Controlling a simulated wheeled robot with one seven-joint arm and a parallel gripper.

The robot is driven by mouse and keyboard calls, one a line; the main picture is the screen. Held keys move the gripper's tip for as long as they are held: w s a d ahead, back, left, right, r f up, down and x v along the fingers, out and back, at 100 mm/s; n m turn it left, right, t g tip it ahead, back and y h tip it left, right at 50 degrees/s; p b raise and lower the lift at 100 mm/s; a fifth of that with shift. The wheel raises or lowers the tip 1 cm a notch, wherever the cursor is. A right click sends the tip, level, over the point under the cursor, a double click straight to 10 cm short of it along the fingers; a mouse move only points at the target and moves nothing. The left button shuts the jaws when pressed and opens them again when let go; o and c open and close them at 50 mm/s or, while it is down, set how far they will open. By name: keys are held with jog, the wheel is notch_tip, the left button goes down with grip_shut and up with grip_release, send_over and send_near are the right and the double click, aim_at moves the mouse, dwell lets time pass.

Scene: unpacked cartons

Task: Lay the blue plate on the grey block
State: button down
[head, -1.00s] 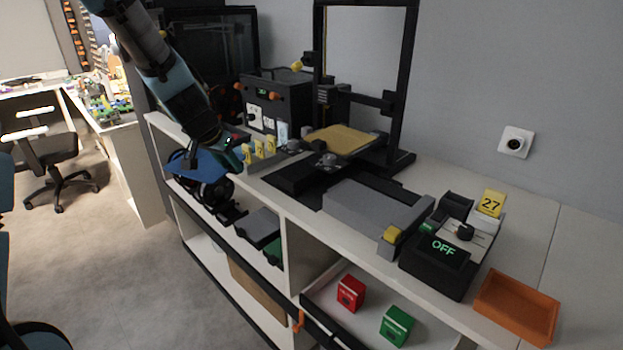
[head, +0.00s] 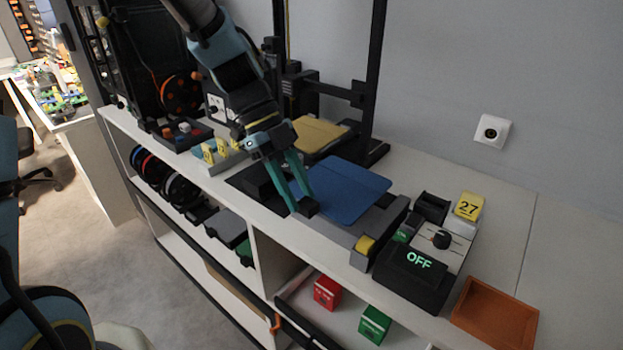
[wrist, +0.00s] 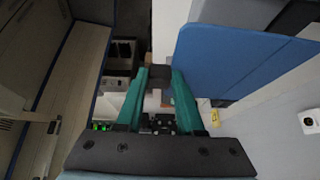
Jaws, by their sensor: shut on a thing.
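The blue plate (head: 346,190) is over the grey block (head: 372,226) in the head view and hides most of its top. I cannot tell whether the plate touches the block or hangs just above it. My gripper (head: 303,207) is shut on the plate at its near left edge, with teal fingers pointing down. In the wrist view the plate (wrist: 235,62) spreads to the upper right of my gripper (wrist: 160,80), and the grip itself is partly hidden there.
A dark control box reading OFF (head: 414,272) and an orange tray (head: 496,313) stand to the right. The printer's tan bed (head: 318,136) and black frame are behind. Red (head: 327,292) and green (head: 375,325) boxes lie in the open drawer below.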

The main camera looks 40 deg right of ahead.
aim_at(301, 194)
jog(key=shift+w+d+f+b, duration=0.2)
jog(key=shift+d+f+b, duration=0.45)
jog(key=shift+d+f, duration=0.7)
jog(key=shift+w+a, duration=0.1)
jog(key=shift+a, duration=0.05)
jog(key=shift+w+r, duration=0.1)
jog(key=shift+r, duration=0.05)
jog(key=shift+f+b, duration=0.9)
jog(key=shift+f, duration=0.35)
jog(key=shift+c, duration=2.2)
grip_release()
jog(key=shift+r, duration=0.15)
jog(key=shift+r+p, duration=1.1)
jog(key=shift+r, duration=0.45)
